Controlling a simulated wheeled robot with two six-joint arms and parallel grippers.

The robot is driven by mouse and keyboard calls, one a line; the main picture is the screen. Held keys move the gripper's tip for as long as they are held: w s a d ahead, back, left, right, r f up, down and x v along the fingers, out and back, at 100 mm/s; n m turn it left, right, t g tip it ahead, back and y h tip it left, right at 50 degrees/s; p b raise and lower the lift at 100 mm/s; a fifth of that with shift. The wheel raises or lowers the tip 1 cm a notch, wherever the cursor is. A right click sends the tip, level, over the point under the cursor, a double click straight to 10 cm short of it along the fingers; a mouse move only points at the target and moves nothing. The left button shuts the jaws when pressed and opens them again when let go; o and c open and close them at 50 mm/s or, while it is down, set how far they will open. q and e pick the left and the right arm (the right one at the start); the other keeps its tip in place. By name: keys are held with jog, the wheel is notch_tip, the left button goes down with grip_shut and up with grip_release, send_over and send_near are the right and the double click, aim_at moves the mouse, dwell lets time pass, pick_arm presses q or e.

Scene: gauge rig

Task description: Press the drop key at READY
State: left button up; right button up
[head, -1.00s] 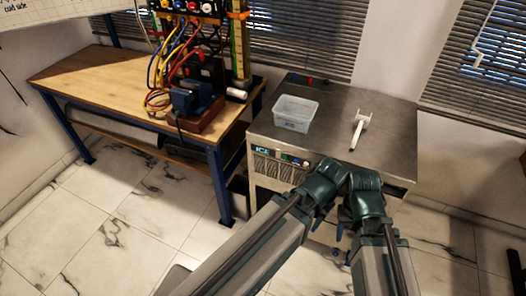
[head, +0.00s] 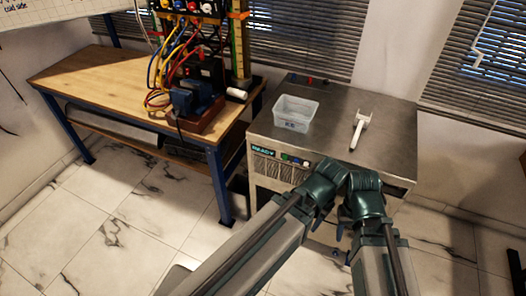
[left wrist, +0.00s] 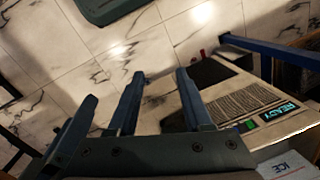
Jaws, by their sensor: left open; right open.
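The ice machine's front panel (head: 284,157) has a teal display (head: 262,149) that reads READY. A small green lit part (head: 285,157) sits right of it; I cannot tell which part is the drop key. The left wrist view shows the READY display (left wrist: 281,112) and the green part (left wrist: 250,125) at the right. My left gripper (left wrist: 160,76) is open and empty, apart from the panel. My right gripper (head: 328,240) is open, low in front of the machine, and partly hidden by my arms.
A clear ICE tub (head: 296,113) and a white scoop (head: 360,128) sit on the steel machine top (head: 335,105). A wooden bench (head: 100,80) with a cabled rig stands to the left. The marble floor (head: 130,220) between is clear.

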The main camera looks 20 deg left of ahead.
pick_arm(q)
jog(key=shift+c, duration=0.3)
grip_shut()
dwell(1.5)
